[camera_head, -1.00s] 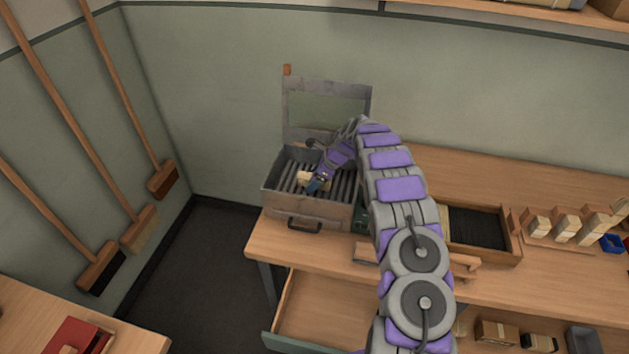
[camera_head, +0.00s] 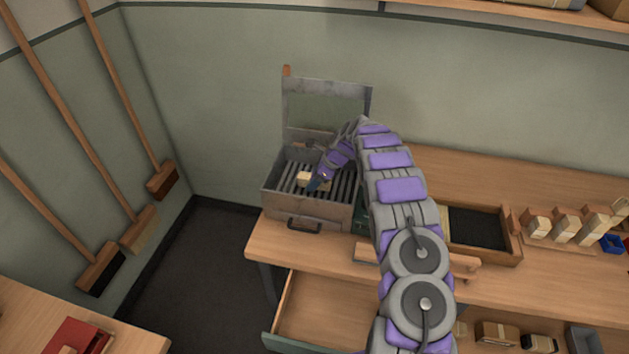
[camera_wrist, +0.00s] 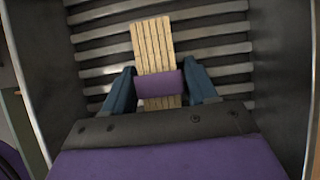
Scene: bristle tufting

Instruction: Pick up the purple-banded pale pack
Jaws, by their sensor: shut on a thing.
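The purple-banded pale pack (camera_wrist: 153,45) is a bundle of pale strips with a purple band across it. In the wrist view it lies between the two blue-grey fingers of my gripper (camera_wrist: 158,92), which are shut on it at the band. In the head view the pack (camera_head: 305,178) shows as a small pale piece at the fingertips of my gripper (camera_head: 314,184), inside the grey metal box (camera_head: 290,207). The box's slatted floor lies beneath the pack. I cannot tell whether the pack touches the slats.
The box's lid (camera_head: 325,103) stands open at the back. The box's side walls rise close on both sides of my gripper. An open drawer (camera_head: 310,315) juts out below the bench. A dark tray (camera_head: 478,228) and several pale bundles (camera_head: 566,228) stand to the right.

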